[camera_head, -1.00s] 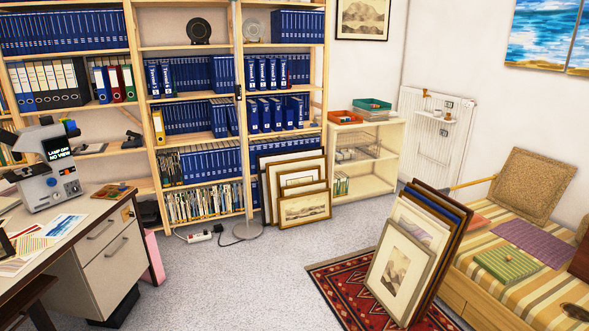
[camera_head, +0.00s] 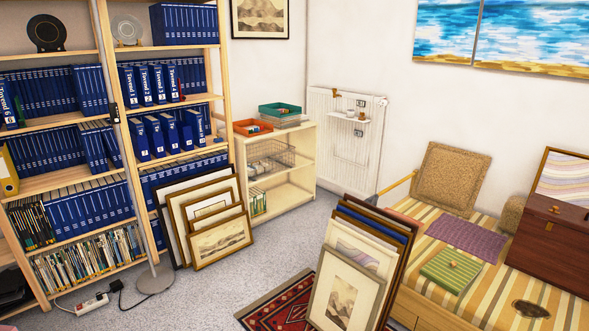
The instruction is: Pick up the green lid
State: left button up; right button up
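A flat, square, green ribbed piece with a small round knob on top, which looks like the green lid (camera_head: 452,274), lies on the striped daybed (camera_head: 497,290) at the right. It lies in front of a purple mat (camera_head: 467,239) and left of a brown wooden chest (camera_head: 552,240). Neither of my grippers shows in the view.
Framed prints (camera_head: 346,283) lean on a red rug (camera_head: 283,303) just left of the daybed, and more frames (camera_head: 221,241) lean against the bookshelf. A dark oval item (camera_head: 531,309) lies at the daybed's front. Grey floor between the frame stacks is clear.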

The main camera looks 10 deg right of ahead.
aim_at(452, 271)
jog(key=i+l+z, duration=0.1)
jog(key=i+z, duration=0.85)
jog(key=z, duration=0.15)
jog(key=i+l, duration=0.2)
jog(key=i, duration=0.15)
jog(key=i+l+z, duration=0.1)
jog(key=i, duration=0.25)
jog(key=i+l, duration=0.2)
jog(key=i, duration=0.2)
jog(key=i+l+u, duration=0.5)
jog(key=l, duration=0.3)
